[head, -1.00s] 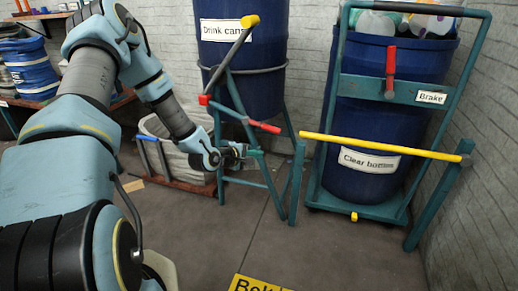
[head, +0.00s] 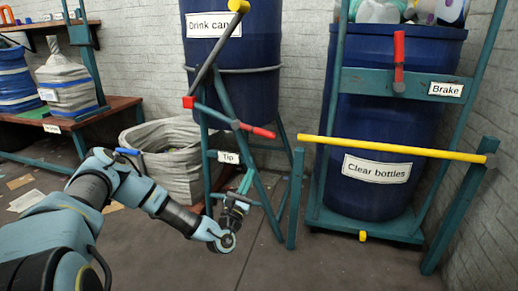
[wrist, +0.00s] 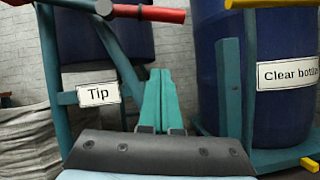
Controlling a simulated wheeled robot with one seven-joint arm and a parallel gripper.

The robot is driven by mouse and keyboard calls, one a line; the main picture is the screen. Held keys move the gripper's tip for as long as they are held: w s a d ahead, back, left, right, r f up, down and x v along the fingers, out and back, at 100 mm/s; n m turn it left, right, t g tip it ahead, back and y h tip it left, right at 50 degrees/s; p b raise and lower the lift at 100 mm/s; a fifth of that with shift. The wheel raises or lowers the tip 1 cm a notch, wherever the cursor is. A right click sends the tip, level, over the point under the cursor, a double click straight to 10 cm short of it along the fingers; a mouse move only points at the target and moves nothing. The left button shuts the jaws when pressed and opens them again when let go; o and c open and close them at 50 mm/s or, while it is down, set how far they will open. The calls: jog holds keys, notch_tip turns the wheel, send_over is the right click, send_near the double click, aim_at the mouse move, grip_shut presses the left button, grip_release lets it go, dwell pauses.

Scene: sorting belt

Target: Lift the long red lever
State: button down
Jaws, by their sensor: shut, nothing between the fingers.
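A lever with a red grip (head: 257,131) sticks out sideways from the teal stand under the drink-cans barrel, above a "Tip" label (head: 228,157). In the wrist view the red grip (wrist: 150,14) crosses the top edge, above and ahead of my fingers. A second red-handled lever (head: 399,50) stands upright beside the "Brake" label on the clear-bottles frame. I cannot tell from the pictures alone which one is the long one. My gripper (wrist: 160,75) is shut and empty. In the head view my gripper (head: 245,182) is below the red grip, apart from it.
A dark bar with a yellow end (head: 238,6) slants over the stand. A yellow bar (head: 390,147) spans in front of the clear-bottles barrel (head: 365,200), between teal posts. A grey sack-like bin (head: 165,150) stands left of the stand. The floor in front is clear.

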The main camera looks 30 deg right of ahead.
aim_at(256, 132)
jog(key=w+d+r+b, duration=0.2)
jog(key=w+d+r, duration=0.2)
jog(key=d+r, duration=0.3)
jog(key=shift+w+r, duration=0.4)
jog(key=shift+r, duration=0.15)
dwell(0.4)
jog(key=shift+s+d+r+n, duration=0.1)
jog(key=shift+r+n, duration=0.15)
jog(key=shift+n, duration=0.15)
